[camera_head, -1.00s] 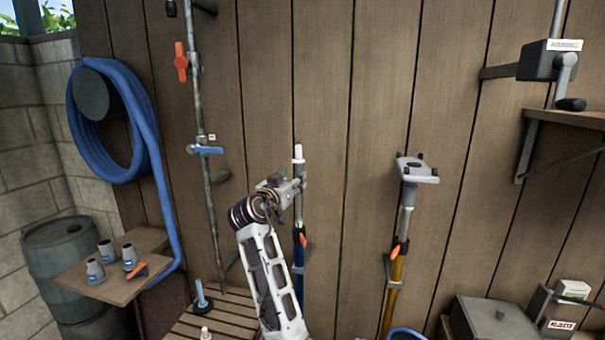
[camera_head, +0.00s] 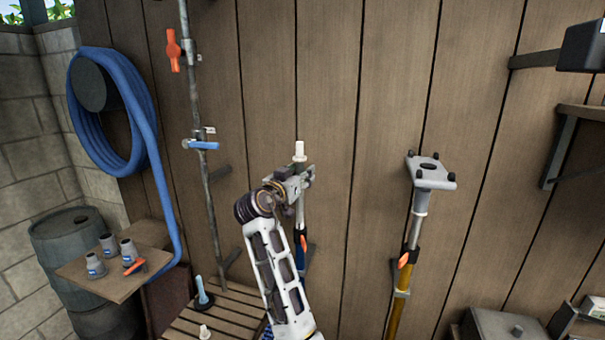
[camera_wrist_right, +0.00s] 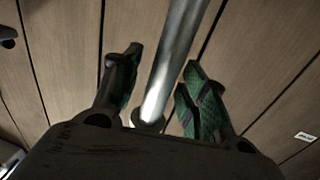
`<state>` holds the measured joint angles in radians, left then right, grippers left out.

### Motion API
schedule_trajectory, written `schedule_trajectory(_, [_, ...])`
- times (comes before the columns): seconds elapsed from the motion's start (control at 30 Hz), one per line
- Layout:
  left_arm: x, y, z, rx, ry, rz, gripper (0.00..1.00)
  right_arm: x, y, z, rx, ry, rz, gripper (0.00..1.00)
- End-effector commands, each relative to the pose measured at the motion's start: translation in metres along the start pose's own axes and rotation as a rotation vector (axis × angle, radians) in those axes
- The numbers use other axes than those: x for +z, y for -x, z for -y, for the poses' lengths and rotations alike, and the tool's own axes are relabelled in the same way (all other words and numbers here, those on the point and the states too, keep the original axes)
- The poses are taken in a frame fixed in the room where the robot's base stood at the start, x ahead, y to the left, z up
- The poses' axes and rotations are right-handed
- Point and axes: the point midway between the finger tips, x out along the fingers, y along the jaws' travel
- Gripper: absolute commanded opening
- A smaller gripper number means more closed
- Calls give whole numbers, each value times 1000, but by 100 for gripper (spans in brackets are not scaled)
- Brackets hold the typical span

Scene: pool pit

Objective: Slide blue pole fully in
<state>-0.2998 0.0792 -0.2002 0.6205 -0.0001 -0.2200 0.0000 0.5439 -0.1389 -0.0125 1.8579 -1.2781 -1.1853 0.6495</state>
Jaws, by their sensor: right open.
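The blue pole (camera_head: 299,238) stands upright against the plank wall in the head view. Its grey inner tube (camera_head: 300,208) rises from the blue part and ends in a white tip (camera_head: 300,150). An orange lever (camera_head: 304,243) sits near the top of the blue part. My right gripper (camera_head: 303,177) is at the upper tube, just below the white tip. In the right wrist view the metal tube (camera_wrist_right: 180,60) passes between the open, green-padded fingers of the gripper (camera_wrist_right: 160,70). My forearm hides part of the lower pole. My left gripper is out of view.
A yellow pole (camera_head: 398,300) with a grey head plate (camera_head: 432,172) stands to the right. A pipe with a blue-handled valve (camera_head: 203,145) runs up the wall at left. A small shelf (camera_head: 75,268) with fittings and a coiled blue hose (camera_head: 150,130) are farther left.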

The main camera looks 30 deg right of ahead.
Motion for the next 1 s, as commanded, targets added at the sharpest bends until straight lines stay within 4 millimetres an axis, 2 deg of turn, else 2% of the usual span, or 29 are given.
schedule_trajectory(0.27, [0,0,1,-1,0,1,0,0,0,0,0,0,0,42])
schedule_trajectory(0.6, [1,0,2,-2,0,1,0,0,0,0,0,0,0,0])
schedule_trajectory(1.0, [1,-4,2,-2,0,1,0,4,0,0,0,0,0,0])
